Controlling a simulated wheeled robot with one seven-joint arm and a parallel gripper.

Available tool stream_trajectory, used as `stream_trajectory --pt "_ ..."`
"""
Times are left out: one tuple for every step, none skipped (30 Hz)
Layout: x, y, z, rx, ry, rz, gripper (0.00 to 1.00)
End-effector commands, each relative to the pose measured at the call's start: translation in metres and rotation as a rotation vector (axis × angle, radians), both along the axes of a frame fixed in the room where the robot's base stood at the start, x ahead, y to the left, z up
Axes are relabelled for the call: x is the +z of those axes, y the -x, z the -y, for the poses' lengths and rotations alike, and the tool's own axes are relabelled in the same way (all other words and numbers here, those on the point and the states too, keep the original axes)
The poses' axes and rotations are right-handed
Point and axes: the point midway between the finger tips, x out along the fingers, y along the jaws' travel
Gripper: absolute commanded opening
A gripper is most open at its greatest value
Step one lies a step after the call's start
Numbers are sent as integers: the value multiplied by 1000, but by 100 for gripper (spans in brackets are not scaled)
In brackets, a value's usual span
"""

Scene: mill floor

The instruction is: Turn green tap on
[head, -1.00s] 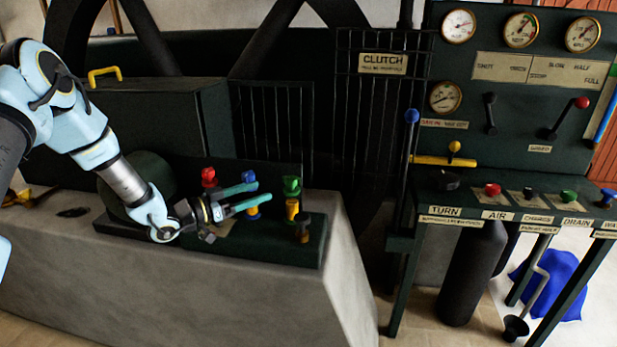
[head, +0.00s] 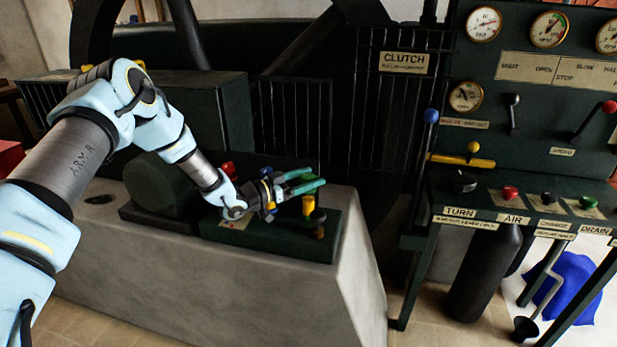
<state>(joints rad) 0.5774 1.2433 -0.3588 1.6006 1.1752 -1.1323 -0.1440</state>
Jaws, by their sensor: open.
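The green tap (head: 308,178) has a yellow body (head: 308,204) and stands on the dark green plate on the concrete block. My gripper (head: 318,177) is open, with its two teal fingers reaching from the left over the row of taps. The fingers lie on either side of the green top in the picture and hide part of it. I cannot tell whether they touch it. The handle's exact angle is not clear.
A red tap (head: 228,169) stands on the same plate, left of the green one. A dark knob (head: 318,216) sits close to its right. The valve bench (head: 500,210) with a green knob (head: 587,203) at DRAIN stands right. A gap separates block and bench.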

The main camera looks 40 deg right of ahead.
Motion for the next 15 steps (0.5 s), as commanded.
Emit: stream_trajectory --pt "0 0 0 0 0 0 76" --pt "0 0 0 0 0 0 76" --pt "0 0 0 0 0 0 76" --pt "0 0 0 0 0 0 74" --pt "0 0 0 0 0 0 71" --pt "0 0 0 0 0 0 66" --pt "0 0 0 0 0 0 63" --pt "0 0 0 0 0 0 59" --pt "0 0 0 0 0 0 55" --pt "0 0 0 0 0 0 52" --pt "0 0 0 0 0 0 48" --pt "0 0 0 0 0 0 44" --pt "0 0 0 0 0 0 40" --pt "0 0 0 0 0 0 37" --pt "0 0 0 0 0 0 32"
